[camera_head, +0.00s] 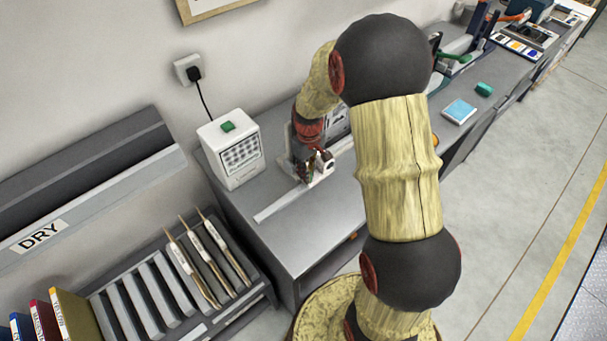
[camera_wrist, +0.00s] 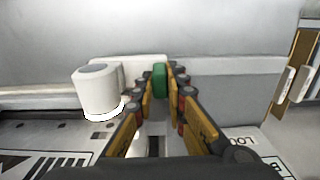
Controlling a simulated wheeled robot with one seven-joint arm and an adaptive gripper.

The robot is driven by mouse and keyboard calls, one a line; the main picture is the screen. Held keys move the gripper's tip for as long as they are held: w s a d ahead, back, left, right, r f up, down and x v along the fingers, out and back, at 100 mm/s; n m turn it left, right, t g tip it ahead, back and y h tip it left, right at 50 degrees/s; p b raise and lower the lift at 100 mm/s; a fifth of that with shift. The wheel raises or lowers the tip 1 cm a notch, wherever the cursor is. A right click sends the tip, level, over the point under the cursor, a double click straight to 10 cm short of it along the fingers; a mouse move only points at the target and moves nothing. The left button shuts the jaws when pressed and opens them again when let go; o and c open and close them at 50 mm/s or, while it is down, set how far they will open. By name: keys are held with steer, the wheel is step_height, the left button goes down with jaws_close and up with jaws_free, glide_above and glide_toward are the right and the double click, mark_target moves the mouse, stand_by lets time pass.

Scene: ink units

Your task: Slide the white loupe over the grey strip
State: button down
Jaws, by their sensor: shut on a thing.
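The white loupe (camera_wrist: 97,90) shows in the wrist view as a white body with a round, grey-topped cylinder at left and a green grip (camera_wrist: 160,80) at its middle. My gripper (camera_wrist: 164,82) is shut on that green grip. In the head view my gripper (camera_head: 313,172) is low over the bench, with white parts of the loupe (camera_head: 326,167) beside its fingers. A long pale grey strip (camera_head: 285,206) lies on the bench, running from the gripper toward the lower left. In the wrist view a grey band (camera_wrist: 240,80) extends right of the loupe. My fingers hide part of the loupe.
A white box with a green top button (camera_head: 229,150) stands left of my gripper. A slotted rack with several brushes (camera_head: 195,260) is at lower left. A blue pad (camera_head: 459,111) and a green block (camera_head: 484,89) lie at right. The bench front (camera_head: 315,235) is clear.

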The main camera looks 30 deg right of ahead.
steer(key=c, duration=1.8)
jaws_free()
steer(key=shift+d, duration=0.25)
step_height(320, 180, up, 12)
